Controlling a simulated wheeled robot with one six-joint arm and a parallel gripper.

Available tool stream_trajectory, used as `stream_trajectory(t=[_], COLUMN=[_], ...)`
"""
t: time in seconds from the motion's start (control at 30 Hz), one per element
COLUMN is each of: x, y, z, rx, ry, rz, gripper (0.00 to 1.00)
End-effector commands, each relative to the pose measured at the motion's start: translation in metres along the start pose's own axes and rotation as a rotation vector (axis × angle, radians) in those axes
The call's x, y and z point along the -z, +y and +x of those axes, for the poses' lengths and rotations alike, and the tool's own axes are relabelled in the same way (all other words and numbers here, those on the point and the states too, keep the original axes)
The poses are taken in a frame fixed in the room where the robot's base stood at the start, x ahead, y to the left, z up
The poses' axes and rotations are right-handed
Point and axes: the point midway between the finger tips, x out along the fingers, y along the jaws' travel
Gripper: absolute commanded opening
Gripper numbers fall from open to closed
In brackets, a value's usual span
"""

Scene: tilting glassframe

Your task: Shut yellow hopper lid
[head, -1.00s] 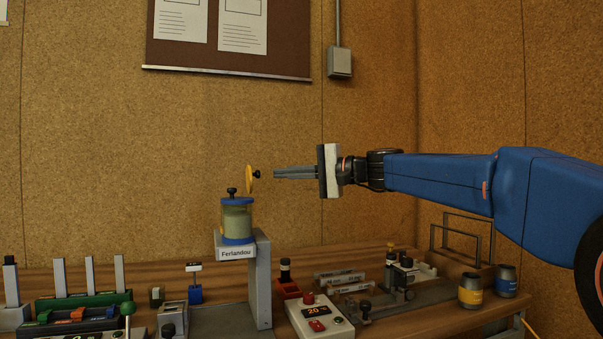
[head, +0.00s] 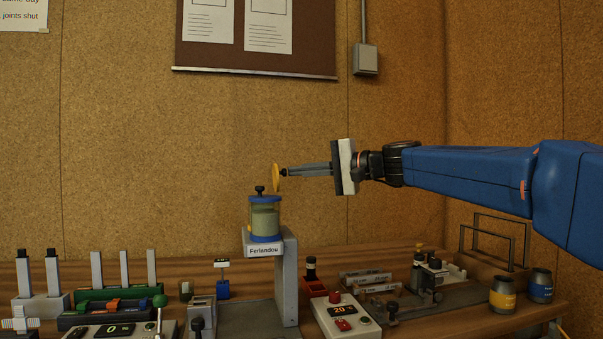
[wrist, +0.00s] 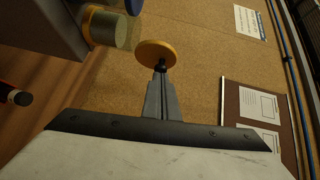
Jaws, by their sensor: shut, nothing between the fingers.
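The lid's hinge is not clear.
The hopper stands on a grey stand (head: 287,285) labelled Ferlandou. A red-buttoned control box (head: 345,316), metal blocks and two jars (head: 503,294) are on the bench to the right. Green-based racks stand at left.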

Motion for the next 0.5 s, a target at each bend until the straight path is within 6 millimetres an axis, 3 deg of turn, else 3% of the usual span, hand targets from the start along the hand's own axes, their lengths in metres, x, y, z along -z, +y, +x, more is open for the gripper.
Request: stream_trajectory(t=[0.5], x=[-0.017], y=[-0.022], z=[0.02], rx=[-0.294], ry=[-0.002], rz=[-0.259], gripper=[0.0])
